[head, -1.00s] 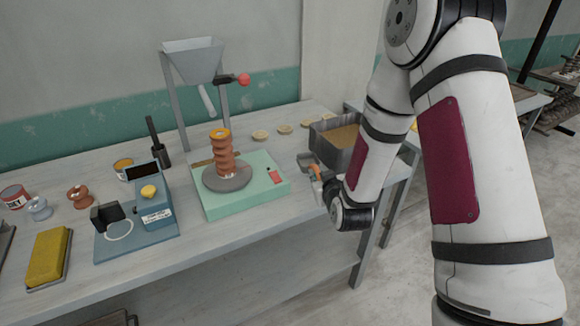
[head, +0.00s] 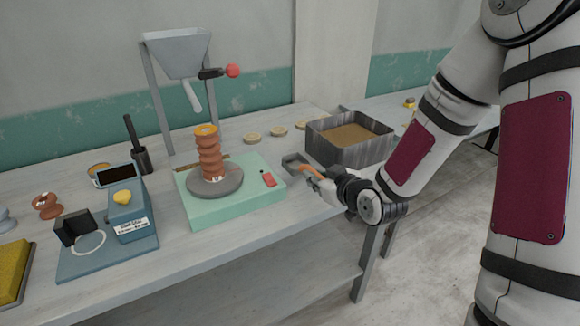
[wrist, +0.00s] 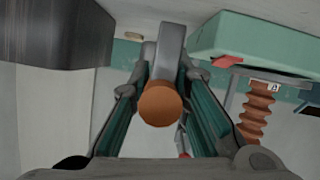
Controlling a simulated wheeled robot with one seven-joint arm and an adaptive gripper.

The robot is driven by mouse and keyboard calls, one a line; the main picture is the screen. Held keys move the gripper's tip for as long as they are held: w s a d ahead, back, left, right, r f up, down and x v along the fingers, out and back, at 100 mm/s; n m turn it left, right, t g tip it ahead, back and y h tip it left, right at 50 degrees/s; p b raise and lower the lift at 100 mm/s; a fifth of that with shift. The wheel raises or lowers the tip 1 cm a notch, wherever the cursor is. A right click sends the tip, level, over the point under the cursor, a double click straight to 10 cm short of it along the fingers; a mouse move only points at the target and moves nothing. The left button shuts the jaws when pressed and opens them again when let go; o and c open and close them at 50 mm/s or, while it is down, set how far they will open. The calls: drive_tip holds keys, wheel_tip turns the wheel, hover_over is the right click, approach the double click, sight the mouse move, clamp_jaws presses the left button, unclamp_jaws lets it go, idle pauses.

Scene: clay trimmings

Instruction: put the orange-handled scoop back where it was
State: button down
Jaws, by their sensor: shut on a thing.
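The orange-handled scoop (head: 310,170) is in my gripper (head: 325,182), at the front right of the workbench. Its grey metal head points away from my gripper, to the left and back, between the green base and the metal bin. In the wrist view the round orange handle end (wrist: 160,104) sits between the two fingers of my gripper (wrist: 160,110), with the grey scoop head (wrist: 171,45) beyond it. My gripper is shut on the handle. I cannot tell whether the scoop head touches the bench.
A metal bin of tan material (head: 350,152) stands just right of the scoop. A green base (head: 235,205) with a stack of brown rings (head: 208,155) stands left. Pale discs (head: 252,138) lie behind. A hopper (head: 178,55) stands at the back. The bench's front edge (head: 300,228) is close.

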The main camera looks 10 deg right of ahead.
sight(296, 162)
drive_tip(key=w, duration=0.5)
drive_tip(key=w+a+f, duration=0.1)
drive_tip(key=w, duration=0.4)
drive_tip(key=w+a, duration=0.1)
drive_tip(key=w, duration=0.4)
drive_tip(key=shift+f, duration=0.2)
drive_tip(key=shift+w+f, duration=0.1)
drive_tip(key=shift+f, duration=1.65)
drive_tip(key=shift+f, duration=0.2)
drive_tip(key=c, duration=1.6)
unclamp_jaws()
drive_tip(key=shift+o, duration=0.4)
drive_tip(key=shift+r, duration=0.1)
